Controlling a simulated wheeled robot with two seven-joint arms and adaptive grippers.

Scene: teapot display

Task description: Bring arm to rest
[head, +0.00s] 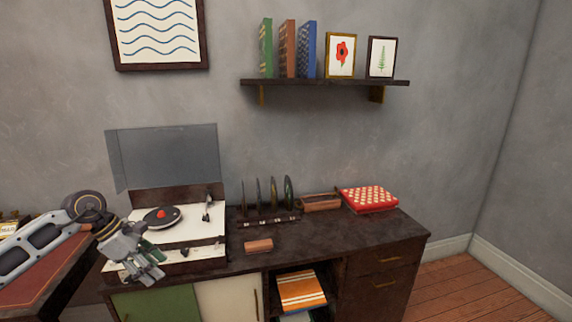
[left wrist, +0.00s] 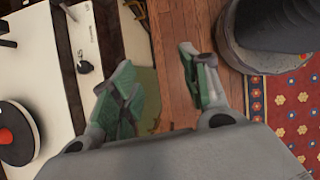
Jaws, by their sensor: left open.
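My left gripper (head: 148,262) hangs in front of the record player (head: 172,240) at the left of the head view, with its arm coming in from the left edge. Its green-padded fingers (left wrist: 160,88) are spread apart with nothing between them in the left wrist view. Wooden floor shows past the fingers there. The record player's pale deck also shows at the left of the left wrist view (left wrist: 45,75), beside the gripper. My right gripper is in neither view.
A dark cabinet (head: 335,243) carries a record rack (head: 270,217), a small wooden block (head: 258,246), a wooden tray (head: 320,202) and a red patterned box (head: 368,199). A desk (head: 40,275) stands at left. A wall shelf (head: 325,82) hangs above. Floor at right is clear.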

